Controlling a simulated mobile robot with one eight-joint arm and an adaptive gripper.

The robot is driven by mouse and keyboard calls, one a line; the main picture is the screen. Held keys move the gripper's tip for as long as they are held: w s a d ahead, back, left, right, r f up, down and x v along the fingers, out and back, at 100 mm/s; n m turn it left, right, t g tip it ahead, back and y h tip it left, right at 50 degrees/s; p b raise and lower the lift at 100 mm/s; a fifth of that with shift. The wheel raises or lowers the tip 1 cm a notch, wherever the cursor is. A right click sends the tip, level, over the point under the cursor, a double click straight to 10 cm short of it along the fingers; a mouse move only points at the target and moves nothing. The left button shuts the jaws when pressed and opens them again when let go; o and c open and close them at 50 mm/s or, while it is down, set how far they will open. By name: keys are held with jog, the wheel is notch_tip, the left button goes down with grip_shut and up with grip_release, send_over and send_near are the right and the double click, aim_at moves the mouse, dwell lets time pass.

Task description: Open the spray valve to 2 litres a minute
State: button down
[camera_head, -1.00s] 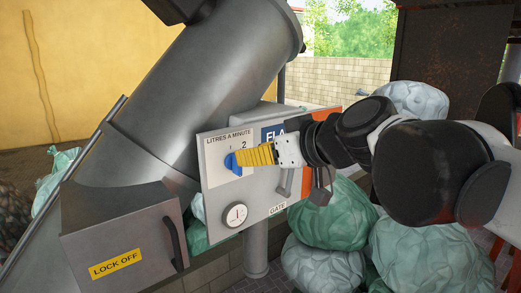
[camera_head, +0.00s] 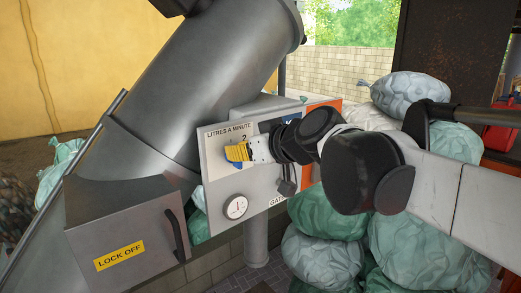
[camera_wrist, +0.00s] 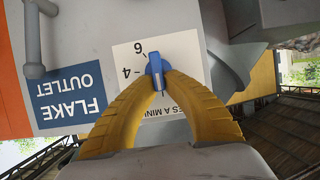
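The spray valve is a blue knob (camera_head: 238,166) on a pale dial plate marked LITRES A MINUTE. My gripper (camera_head: 234,154) has yellow fingers around the knob, covering much of it in the head view. In the wrist view, my gripper (camera_wrist: 162,76) has its fingertips on both sides of the blue knob (camera_wrist: 157,65) and appears shut on it. That view is upside down. The knob's bar and dark mark point toward the LITRES A MINUTE lettering. The 4 and 6 show there; the 2 shows only in the head view, above the fingers.
A round gauge (camera_head: 236,207) sits below the dial. A blue FLAKE OUTLET label (camera_wrist: 68,95) and a grey handle (camera_wrist: 34,45) are beside the dial plate. A LOCK OFF box (camera_head: 125,235) stands left, and filled bags (camera_head: 320,262) are piled below my arm.

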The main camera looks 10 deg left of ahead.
jog(key=shift+w+m, duration=0.1)
jog(key=shift+m, duration=0.2)
jog(key=shift+w+d+f+m+g+y+b, duration=0.15)
jog(key=shift+m+g+y+b, duration=0.4)
jog(key=shift+m+b, duration=0.4)
jog(key=shift+w+d+f+m+g+y+b, duration=0.15)
jog(key=shift+m+g+y+b, duration=0.4)
jog(key=shift+m, duration=0.55)
jog(key=shift+w+d+f+m+g+y+b, duration=0.1)
jog(key=shift+w+d+m+g+y+b, duration=0.1)
jog(key=shift+m+g+y+b, duration=0.55)
jog(key=shift+r+m+t, duration=0.1)
jog(key=shift+m+t, duration=0.3)
jog(key=shift+t, duration=0.05)
jog(key=c, duration=1.5)
grip_release()
jog(key=shift+a, duration=0.1)
jog(key=shift+o, duration=0.2)
jog(key=v, duration=1.2)
